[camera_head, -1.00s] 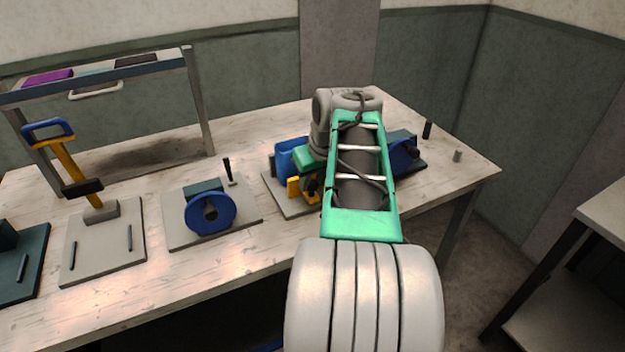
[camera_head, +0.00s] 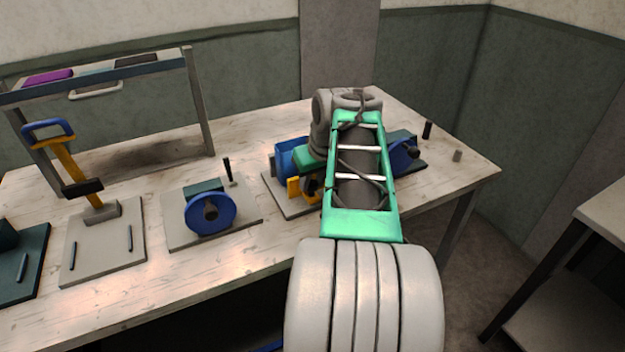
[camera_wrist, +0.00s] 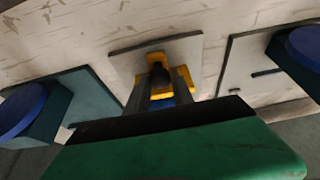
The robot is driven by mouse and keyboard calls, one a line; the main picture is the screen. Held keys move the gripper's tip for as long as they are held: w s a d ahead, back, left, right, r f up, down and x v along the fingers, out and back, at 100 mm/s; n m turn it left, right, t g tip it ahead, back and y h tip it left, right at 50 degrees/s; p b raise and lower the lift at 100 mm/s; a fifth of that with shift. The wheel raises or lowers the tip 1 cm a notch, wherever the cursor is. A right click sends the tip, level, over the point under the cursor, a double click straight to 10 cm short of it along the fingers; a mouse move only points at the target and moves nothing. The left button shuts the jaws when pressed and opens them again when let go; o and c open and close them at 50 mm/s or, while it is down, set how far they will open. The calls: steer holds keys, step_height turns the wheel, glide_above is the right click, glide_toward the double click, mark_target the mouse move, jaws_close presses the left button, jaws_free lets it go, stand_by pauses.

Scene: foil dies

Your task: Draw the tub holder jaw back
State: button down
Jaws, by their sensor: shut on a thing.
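The tub holder stands on a grey plate (camera_head: 283,200) near the middle of the bench, partly hidden by my arm. A blue tub (camera_head: 291,158) sits at its back, and the yellow jaw (camera_head: 293,187) is in front of it. In the wrist view the yellow jaw (camera_wrist: 181,52) carries a dark knob (camera_wrist: 160,76). My gripper (camera_wrist: 160,84) has its two fingers on either side of this knob and is shut on it. A little blue shows between the fingers. The gap between jaw and tub is hard to see.
A blue wheel (camera_head: 210,212) on a grey plate stands to the left, and a blue disc device (camera_head: 404,154) to the right. A yellow-armed press (camera_head: 72,165) and a rack (camera_head: 150,68) are further left. The bench front edge is clear.

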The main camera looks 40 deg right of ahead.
mark_target(311, 183)
steer(key=shift+w+d+r+p, duration=0.1)
steer(key=shift+w+d+p, duration=0.15)
steer(key=shift+w, duration=0.55)
steer(key=shift+w+d+r+p, duration=0.1)
steer(key=shift+w+d+p, duration=0.1)
steer(key=shift+w, duration=0.6)
steer(key=c, duration=1.1)
jaws_free()
steer(key=shift+w+f, duration=0.1)
steer(key=shift+f, duration=0.1)
steer(key=v, duration=0.8)
steer(key=shift+p, duration=0.3)
steer(key=shift+f, duration=0.1)
